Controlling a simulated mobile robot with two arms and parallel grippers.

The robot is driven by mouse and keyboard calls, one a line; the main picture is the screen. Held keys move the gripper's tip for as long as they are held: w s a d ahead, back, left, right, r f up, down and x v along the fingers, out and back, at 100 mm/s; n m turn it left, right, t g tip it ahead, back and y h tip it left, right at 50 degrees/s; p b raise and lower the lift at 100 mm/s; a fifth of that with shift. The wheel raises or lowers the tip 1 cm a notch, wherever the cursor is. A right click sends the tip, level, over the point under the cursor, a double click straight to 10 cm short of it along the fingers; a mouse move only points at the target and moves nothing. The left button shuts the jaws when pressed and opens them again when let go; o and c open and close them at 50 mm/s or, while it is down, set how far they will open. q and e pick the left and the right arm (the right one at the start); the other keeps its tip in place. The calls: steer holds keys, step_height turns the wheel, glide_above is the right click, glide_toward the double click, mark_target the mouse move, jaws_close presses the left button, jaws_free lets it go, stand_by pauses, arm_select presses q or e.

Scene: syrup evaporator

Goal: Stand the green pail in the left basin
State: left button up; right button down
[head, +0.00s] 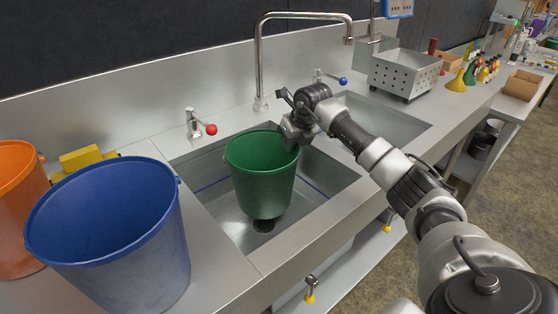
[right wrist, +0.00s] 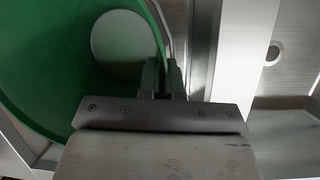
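The green pail (head: 262,178) is upright in the left basin (head: 226,212), within its walls. Its base is close over the dark drain (head: 264,226); I cannot tell whether it touches the basin floor. My right gripper (head: 296,138) is at the pail's right rim. In the right wrist view the gripper's fingers (right wrist: 163,80) are shut on the wall of the pail (right wrist: 60,70), one on each side. A pale round shape shows inside the pail there. My left gripper is not in view.
A blue pail (head: 118,240) and an orange pail (head: 18,205) stand on the counter at left, with a yellow object (head: 82,158) behind. A tall faucet (head: 258,60) rises behind the basins. The right basin (head: 385,122) lies partly under my arm; a perforated metal box (head: 405,72) stands beyond.

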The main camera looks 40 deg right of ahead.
mark_target(280, 160)
steer(key=w+f, duration=0.1)
steer(key=w+a, duration=0.1)
steer(key=shift+w+f, duration=0.4)
steer(key=shift+a+f, duration=0.1)
steer(key=shift+f, duration=2)
steer(key=c, duration=1.3)
jaws_free()
steer(key=v, duration=1.2)
